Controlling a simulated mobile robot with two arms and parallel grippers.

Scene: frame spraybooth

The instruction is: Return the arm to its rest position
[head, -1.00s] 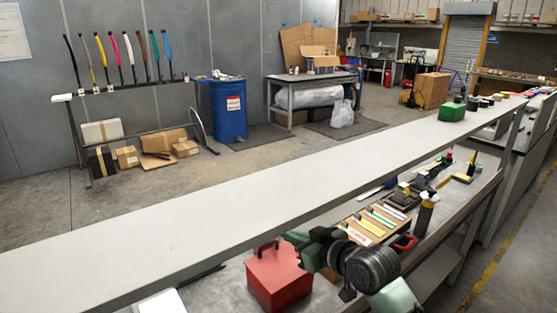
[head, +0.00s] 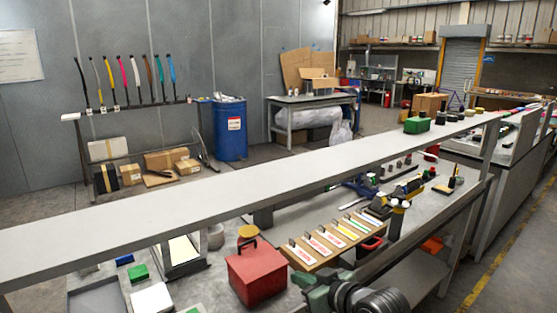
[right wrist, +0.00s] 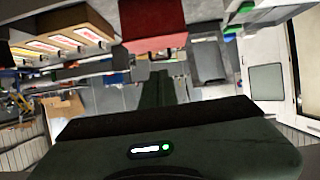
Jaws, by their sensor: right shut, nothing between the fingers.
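My right arm and gripper (head: 316,289) show at the bottom edge of the head view, dark grey and green. The gripper is just right of and in front of a red toolbox (head: 256,272), over the near part of the workbench. In the right wrist view the dark fingers (right wrist: 161,84) are together with nothing between them. The toolbox also shows above them in that view (right wrist: 153,25). Part of the arm is cut off by the frame. My left gripper is not in view.
A long grey shelf (head: 190,208) runs above the workbench. A label rack (head: 320,245) stands right of the toolbox, with bottles and tools beyond. A tray (head: 96,298) and small boxes lie left. A blue barrel (head: 229,130) stands behind on open floor.

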